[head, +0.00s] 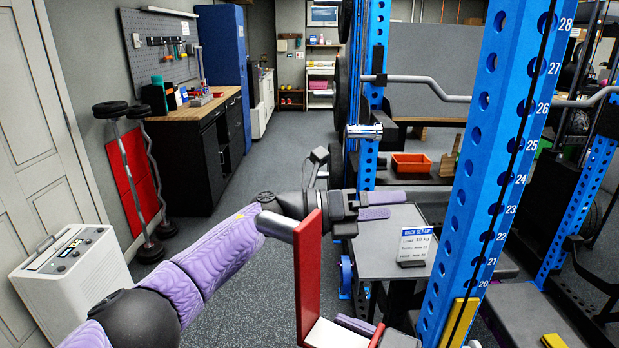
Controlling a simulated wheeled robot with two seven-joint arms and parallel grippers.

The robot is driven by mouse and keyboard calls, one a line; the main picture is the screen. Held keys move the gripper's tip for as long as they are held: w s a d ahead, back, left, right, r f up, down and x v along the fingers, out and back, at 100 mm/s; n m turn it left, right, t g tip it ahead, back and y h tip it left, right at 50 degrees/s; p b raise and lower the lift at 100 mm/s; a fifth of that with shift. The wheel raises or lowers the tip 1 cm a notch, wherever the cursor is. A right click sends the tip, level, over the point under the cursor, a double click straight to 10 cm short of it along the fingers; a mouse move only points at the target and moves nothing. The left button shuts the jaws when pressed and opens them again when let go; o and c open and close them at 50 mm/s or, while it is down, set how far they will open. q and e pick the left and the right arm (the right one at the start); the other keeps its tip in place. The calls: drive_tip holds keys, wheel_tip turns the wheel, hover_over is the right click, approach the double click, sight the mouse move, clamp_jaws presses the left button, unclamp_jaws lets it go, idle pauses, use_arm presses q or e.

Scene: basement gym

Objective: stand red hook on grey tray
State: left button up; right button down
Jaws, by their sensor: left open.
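The red hook (308,270) is a tall upright red plate with a silver peg near its top and a pale pad at its foot. It is close to the camera, in front of my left wrist. My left gripper (382,205) is open, with two purple fingers pointing right over the far part of the grey tray (380,262); nothing shows between them. Part of my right gripper (355,324) shows at the bottom edge by the hook's foot. Whether it grips the hook is hidden.
A rack set-up card (415,246) stands on the tray's right side. The blue rack upright (487,170) rises just right of the tray. An orange bin (411,164) sits behind. A white box unit (75,275) stands at left; the middle floor is clear.

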use_arm(q)
drive_tip(key=s+d+r+m+g+y, duration=0.1)
drive_tip(key=s+r+m+g+y, duration=0.55)
drive_tip(key=m, duration=0.45)
use_arm(e)
drive_tip(key=shift+r, duration=0.1)
use_arm(q)
wheel_tip(320, 180, up, 10)
drive_tip(key=m+t+y, duration=0.4)
drive_tip(key=m+y, duration=0.2)
drive_tip(key=y, duration=0.6)
hover_over(310, 219)
drive_tip(key=shift+d+f+h, duration=0.1)
drive_tip(key=shift+h, duration=0.15)
use_arm(e)
drive_tip(key=shift+s, duration=0.1)
use_arm(q)
drive_tip(key=shift+s+f, duration=0.15)
wheel_tip(310, 219, down, 12)
drive_tip(key=shift+r, duration=0.25)
clamp_jaws()
use_arm(e)
unclamp_jaws()
